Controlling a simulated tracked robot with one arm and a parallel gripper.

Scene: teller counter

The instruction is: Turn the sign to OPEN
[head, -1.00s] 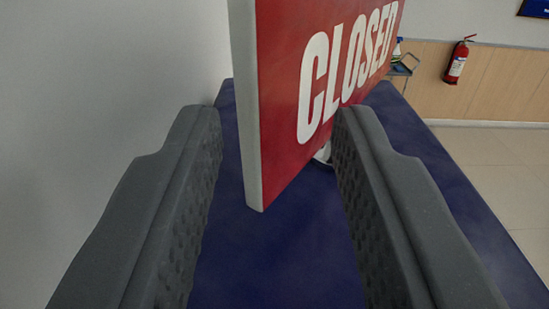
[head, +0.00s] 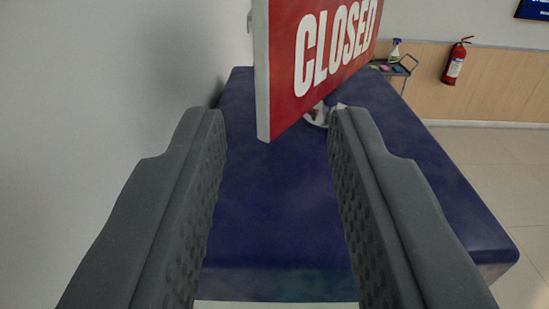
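A red sign (head: 318,52) with white letters reading CLOSED stands ahead of me, turned at an angle, with its near white edge toward me on the left. Its face points to the right. A small round metal-looking base (head: 322,117) shows under it, partly hidden by my right finger. My gripper (head: 273,118) is open and empty. Its two dark grey fingers are well apart, and the sign's near lower corner appears between and beyond the fingertips. I see no contact with the sign.
The sign stands over a dark blue counter top (head: 270,200), clear in front. A pale wall (head: 110,80) runs close along the left. A fire extinguisher (head: 455,64) and a cart with a spray bottle (head: 394,52) are far back right. Open floor lies right.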

